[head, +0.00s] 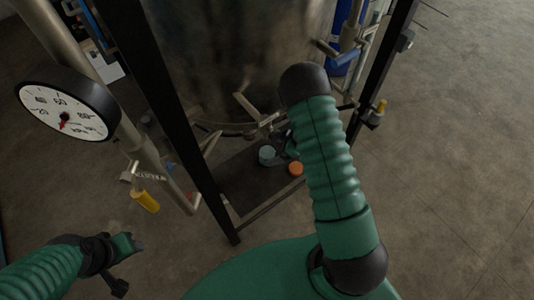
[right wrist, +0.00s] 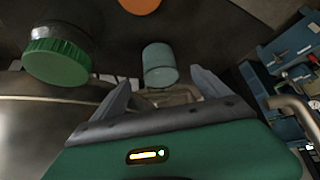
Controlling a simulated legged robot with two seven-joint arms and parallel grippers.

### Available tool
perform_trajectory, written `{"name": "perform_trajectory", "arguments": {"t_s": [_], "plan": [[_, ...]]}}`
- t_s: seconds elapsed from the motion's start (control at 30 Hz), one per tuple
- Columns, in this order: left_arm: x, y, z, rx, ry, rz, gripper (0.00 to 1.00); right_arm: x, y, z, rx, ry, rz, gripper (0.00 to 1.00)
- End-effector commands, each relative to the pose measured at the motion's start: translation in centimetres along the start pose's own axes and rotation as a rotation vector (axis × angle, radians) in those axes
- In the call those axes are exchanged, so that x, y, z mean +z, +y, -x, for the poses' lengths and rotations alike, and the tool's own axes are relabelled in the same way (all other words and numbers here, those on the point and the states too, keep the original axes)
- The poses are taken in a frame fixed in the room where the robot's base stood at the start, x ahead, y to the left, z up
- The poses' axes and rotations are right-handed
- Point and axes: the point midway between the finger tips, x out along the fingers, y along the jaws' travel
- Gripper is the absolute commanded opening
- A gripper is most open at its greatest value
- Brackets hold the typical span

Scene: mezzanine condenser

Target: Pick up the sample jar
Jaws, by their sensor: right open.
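A small teal cylinder (head: 267,153) stands on the dark shelf under the steel vessel. In the right wrist view the teal cylinder (right wrist: 159,65) appears between the fingertips of my open right gripper (right wrist: 160,78); contact does not show. A clear jar with a green ribbed lid (right wrist: 57,58) is to the left of the fingers there. No label tells which is the sample jar. In the head view my right gripper (head: 284,147) is partly hidden behind its arm, beside the teal cylinder. My left gripper (head: 128,262) is low at left, away from the shelf; its jaws are unclear.
An orange round item (head: 296,168) lies near the teal cylinder. Black frame posts (head: 185,130) and the steel vessel (head: 235,60) border the shelf. A pressure gauge (head: 67,111) and a yellow-handled valve (head: 146,201) stand at left. The floor at right is clear.

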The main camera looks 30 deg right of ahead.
Motion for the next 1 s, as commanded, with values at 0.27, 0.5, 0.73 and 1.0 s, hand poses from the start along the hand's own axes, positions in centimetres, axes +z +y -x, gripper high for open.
{"name": "perform_trajectory", "arguments": {"t_s": [0.27,0.5,0.73,1.0], "plan": [[-0.2,0.0,0.7,0.000,0.001,0.000,0.46,-0.2,-0.3,-3.7,0.001,-0.001,0.003,0.86],[-0.5,0.0,2.0,0.000,0.001,0.001,0.46,-0.3,-0.1,-7.8,0.001,0.001,0.002,0.86],[-0.5,0.0,1.9,0.000,0.000,0.000,0.46,-0.3,0.0,-8.5,0.002,0.001,0.001,0.86],[-0.5,0.0,1.9,0.000,0.001,0.000,0.46,-0.2,-0.1,-8.4,0.001,0.000,0.001,0.55]]}}
